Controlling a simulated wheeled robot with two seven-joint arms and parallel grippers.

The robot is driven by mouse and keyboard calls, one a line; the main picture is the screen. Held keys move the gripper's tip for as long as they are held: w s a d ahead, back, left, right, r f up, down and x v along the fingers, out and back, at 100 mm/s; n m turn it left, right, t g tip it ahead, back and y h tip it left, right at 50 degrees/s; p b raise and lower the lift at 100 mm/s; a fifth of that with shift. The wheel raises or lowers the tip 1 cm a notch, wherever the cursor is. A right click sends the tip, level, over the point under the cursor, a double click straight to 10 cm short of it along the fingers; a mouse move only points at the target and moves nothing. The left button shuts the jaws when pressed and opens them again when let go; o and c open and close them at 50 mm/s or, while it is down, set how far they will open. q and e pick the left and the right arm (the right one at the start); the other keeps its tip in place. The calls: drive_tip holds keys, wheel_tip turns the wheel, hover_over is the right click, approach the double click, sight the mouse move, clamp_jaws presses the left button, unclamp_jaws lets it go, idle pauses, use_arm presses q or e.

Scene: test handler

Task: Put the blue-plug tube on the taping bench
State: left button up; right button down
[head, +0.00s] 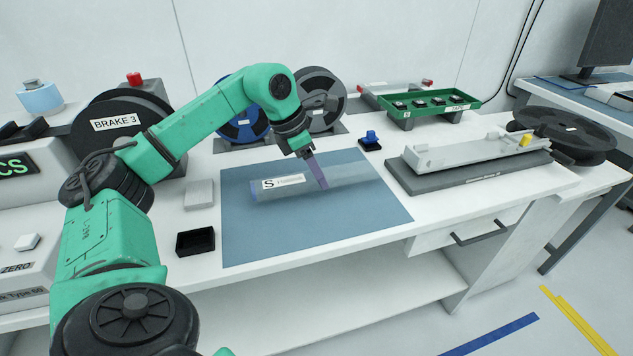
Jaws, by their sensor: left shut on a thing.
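A clear tube (345,177) with a white label marked "S" and a bluish plug at its left end lies on its side over the blue mat (325,229) on the white bench (438,203). I cannot tell if it touches the mat. My left gripper (320,178) comes down from above, its purplish finger across the tube near its middle. It is shut on the tube. The far finger is hidden. The tube's right end is faint against the mat. My right gripper is not in view.
A grey rail fixture (470,150) stands right of the mat, a small blue knob (370,137) behind it. A black box (195,241) sits at left. Reels (321,98) and a green tray (415,103) stand at the back. The mat's front is clear.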

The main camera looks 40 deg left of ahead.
use_arm(q)
wheel_tip(320, 180, down, 2)
drive_tip(key=shift+f, duration=0.1)
drive_tip(key=o, duration=1.4)
drive_tip(key=shift+r, duration=0.3)
drive_tip(key=p+v, duration=0.1)
drive_tip(key=v, duration=1)
drive_tip(key=shift+s+a+r, duration=0.15)
drive_tip(key=shift+s+r, duration=0.05)
drive_tip(key=shift+r, duration=0.05)
